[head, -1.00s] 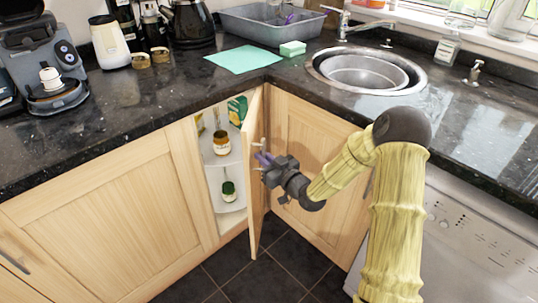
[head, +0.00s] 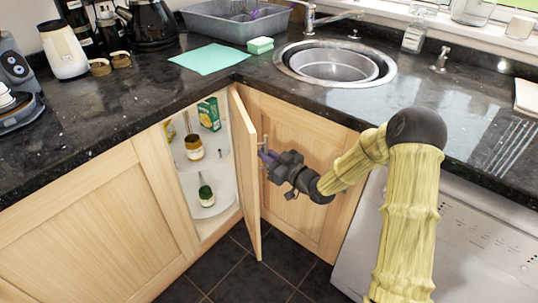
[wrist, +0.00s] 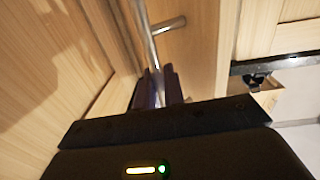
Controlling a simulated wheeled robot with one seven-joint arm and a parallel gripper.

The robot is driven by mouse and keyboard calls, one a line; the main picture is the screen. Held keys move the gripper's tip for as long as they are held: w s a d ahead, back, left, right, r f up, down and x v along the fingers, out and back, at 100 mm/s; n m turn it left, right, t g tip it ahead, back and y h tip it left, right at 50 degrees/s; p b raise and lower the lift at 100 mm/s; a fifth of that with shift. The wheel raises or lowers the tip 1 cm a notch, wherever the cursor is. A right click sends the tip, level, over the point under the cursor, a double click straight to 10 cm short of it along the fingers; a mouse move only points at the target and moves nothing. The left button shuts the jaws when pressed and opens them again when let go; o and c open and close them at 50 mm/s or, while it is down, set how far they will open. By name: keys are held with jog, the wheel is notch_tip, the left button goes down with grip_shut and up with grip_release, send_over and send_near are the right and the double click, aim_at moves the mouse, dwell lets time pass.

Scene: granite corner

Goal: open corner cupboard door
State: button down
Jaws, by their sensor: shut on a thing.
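The corner cupboard door (head: 243,165) stands part open, swung out from the corner, with its edge toward me in the head view. Its bar handle is on the right-hand face; the handle (wrist: 152,35) shows as a metal bar in the wrist view. My gripper (head: 264,158) is at that handle with its purple fingers shut on it. The fingers hide the gripped part of the bar.
A second wooden panel (head: 300,134) is behind my gripper, right of the door. A white appliance front (head: 450,250) stands at the right. The dark countertop (head: 120,110) overhangs the cupboards. Dark floor tiles (head: 245,275) below the door are clear.

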jog(key=c, duration=1.6)
grip_release()
jog(key=shift+c, duration=0.2)
jog(key=shift+s+d, duration=0.1)
jog(key=p+v, duration=0.1)
jog(key=v, duration=1.6)
jog(key=shift+p, duration=0.4)
